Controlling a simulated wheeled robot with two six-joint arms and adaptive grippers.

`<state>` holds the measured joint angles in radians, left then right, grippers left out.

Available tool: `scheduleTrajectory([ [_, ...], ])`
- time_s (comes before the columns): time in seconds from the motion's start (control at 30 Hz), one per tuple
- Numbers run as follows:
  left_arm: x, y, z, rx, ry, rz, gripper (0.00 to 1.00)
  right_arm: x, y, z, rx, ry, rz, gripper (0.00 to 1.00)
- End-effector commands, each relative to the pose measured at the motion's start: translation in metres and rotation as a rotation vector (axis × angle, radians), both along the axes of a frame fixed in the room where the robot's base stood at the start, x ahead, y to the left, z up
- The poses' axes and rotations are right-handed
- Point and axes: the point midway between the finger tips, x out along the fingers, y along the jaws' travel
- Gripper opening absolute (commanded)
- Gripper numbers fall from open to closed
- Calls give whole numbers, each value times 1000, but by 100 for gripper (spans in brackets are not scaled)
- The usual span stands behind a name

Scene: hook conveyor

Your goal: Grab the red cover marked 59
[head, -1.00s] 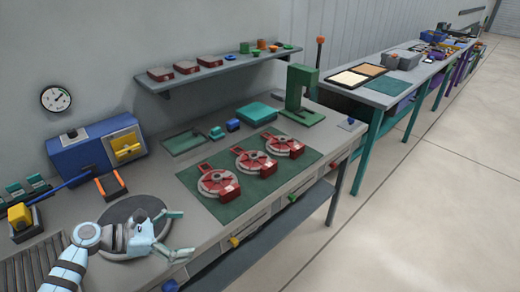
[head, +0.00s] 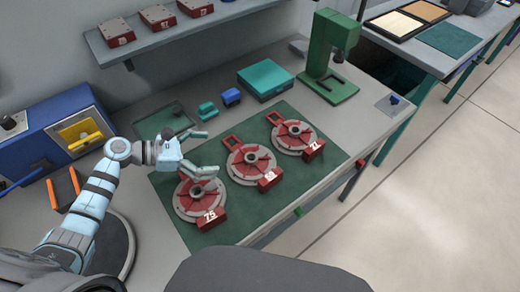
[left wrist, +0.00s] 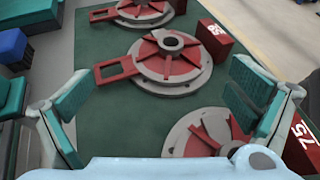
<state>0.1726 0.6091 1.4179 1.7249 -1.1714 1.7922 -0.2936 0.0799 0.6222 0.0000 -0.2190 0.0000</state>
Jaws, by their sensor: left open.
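Three round grey-and-red covers lie in a row on a green mat (head: 325,160), each with a numbered red block. The near cover (head: 187,207) is marked 75. The middle cover (head: 240,172) has a number that may be 59 but is hard to read; in the left wrist view its block (left wrist: 214,40) shows at the top right. The far cover (head: 290,135) seems marked 21. My left gripper (head: 208,153) is open and empty above the mat, between the near and middle covers and left of the middle one. In the left wrist view the middle cover (left wrist: 170,62) lies beyond the open fingers.
A shelf (head: 165,42) holds several red numbered blocks. Teal (head: 265,80) and blue boxes (head: 231,96) and a green press (head: 330,60) stand behind the mat. A blue machine (head: 50,135) is at the left.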

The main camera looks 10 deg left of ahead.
Motion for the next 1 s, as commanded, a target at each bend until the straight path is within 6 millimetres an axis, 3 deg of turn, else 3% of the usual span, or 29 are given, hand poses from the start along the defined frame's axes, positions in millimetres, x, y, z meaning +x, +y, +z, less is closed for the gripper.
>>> scheduleTrajectory([
  [0.2,28,-48,-22,-6,-1,-5,100,-7,0,-3,0,12,0,40],
  [0.4,47,-69,-37,-2,8,-3,100,-21,-1,-6,-1,33,-1,40],
  [0.53,62,-88,-50,-3,8,-2,100,-14,-1,-10,-1,23,-1,40],
  [0.7,69,-99,-56,1,8,-1,100,4,0,-11,-1,-7,0,40],
  [0.83,68,-99,-55,1,8,-1,100,2,0,-11,-1,-5,0,40],
  [1.0,68,-99,-55,1,8,-1,74,-9,0,-11,0,14,0,40],
])
